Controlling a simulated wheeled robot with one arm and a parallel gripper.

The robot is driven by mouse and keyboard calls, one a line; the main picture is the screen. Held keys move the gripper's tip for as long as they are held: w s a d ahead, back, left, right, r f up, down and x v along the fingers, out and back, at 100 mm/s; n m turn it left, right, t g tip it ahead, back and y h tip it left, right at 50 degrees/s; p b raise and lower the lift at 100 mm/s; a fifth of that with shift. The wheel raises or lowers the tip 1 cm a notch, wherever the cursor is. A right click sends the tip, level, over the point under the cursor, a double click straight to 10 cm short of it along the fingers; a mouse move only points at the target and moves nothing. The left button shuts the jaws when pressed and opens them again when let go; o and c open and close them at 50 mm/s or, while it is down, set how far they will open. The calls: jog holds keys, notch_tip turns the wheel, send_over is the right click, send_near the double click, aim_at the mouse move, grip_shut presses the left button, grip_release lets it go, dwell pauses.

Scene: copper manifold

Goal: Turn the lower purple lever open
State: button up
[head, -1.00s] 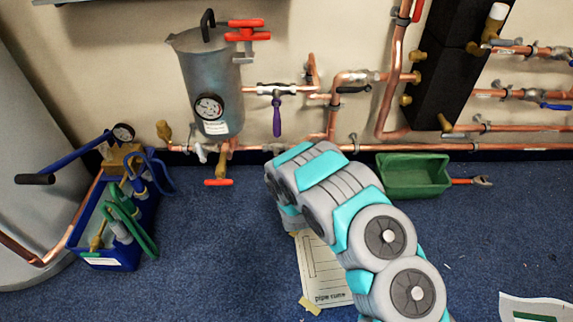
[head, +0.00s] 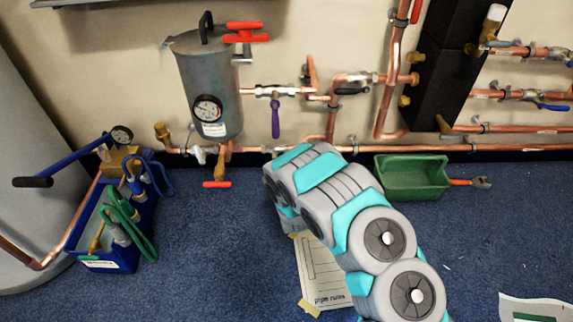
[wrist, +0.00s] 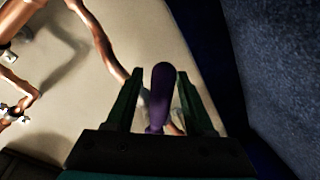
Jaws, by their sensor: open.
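A purple lever (wrist: 161,88) shows in the wrist view, its rounded end between the two fingers of my gripper (wrist: 160,75). The gripper is open, with a gap visible on the lever's right side; whether the left finger touches it I cannot tell. Another purple lever (head: 275,118) hangs straight down from a valve on the upper pipe in the head view, with no gripper around it. My arm covers part of the lower pipe there, and hides my gripper and the lever between its fingers.
A grey tank (head: 210,85) with a gauge stands left of the upper lever. Copper pipes (head: 500,147) run along the wall. A green tray (head: 412,178) lies right of my arm, and a blue crate (head: 118,240) stands at left. Blue carpet is clear between crate and arm.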

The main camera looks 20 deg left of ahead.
jog(key=shift+s, duration=0.1)
jog(key=p+v, duration=0.1)
jog(key=v, duration=0.6)
jog(key=shift+s, duration=0.3)
jog(key=shift+d+r, duration=0.1)
jog(key=shift+d, duration=0.05)
